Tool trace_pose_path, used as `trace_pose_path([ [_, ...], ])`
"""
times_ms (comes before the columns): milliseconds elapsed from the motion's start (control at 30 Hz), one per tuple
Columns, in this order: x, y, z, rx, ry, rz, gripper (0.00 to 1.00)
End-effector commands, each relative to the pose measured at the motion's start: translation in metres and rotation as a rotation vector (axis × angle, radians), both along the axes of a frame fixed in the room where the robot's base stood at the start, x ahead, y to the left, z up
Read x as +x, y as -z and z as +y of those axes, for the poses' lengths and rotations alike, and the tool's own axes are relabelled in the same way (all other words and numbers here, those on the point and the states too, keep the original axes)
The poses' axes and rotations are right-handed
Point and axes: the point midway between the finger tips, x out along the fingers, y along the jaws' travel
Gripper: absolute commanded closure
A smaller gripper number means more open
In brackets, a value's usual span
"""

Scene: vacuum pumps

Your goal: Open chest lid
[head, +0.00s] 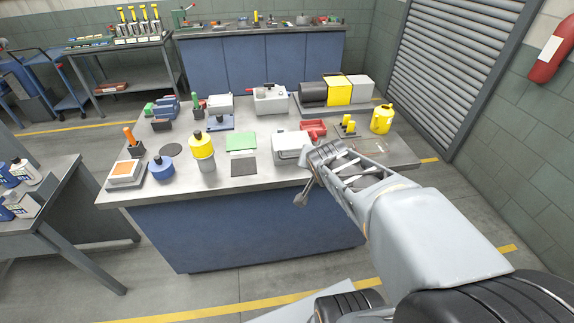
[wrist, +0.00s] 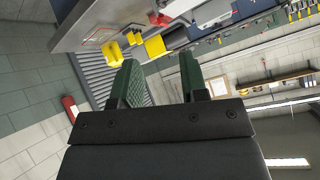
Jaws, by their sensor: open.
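A small pale grey box (head: 288,147) with a rounded top stands near the front edge of the workbench in the head view. It looks like the chest, and its lid looks shut. My arm reaches over the bench's front right, and its end is just right of this box, partly against it in the picture. I cannot tell whether they touch. In the wrist view my gripper (wrist: 158,72) is open, with two green-padded fingers apart and nothing between them. The box cannot be made out clearly in the wrist view.
A pump with a yellow band (head: 338,90) stands behind. Floor in front is mostly clear.

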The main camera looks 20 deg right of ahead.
Motion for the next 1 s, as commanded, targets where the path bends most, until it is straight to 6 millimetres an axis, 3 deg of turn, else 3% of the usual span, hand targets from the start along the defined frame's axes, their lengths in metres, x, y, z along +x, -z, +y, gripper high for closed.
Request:
trace_pose_path([
  [33,0.016,0.026,-0.019,0.052,0.066,-0.085,0.6],
  [133,0.043,0.048,-0.042,0.206,0.136,-0.27,0.6],
  [267,0.063,0.079,-0.056,0.468,0.153,-0.433,0.6],
  [400,0.07,0.106,-0.06,0.761,0.141,-0.513,0.6],
  [600,0.067,0.128,-0.059,1.056,0.127,-0.531,0.6],
  [733,0.07,0.133,-0.056,1.137,0.119,-0.526,0.6],
  [1000,0.112,0.142,-0.046,1.155,0.116,-0.522,0.6],
])
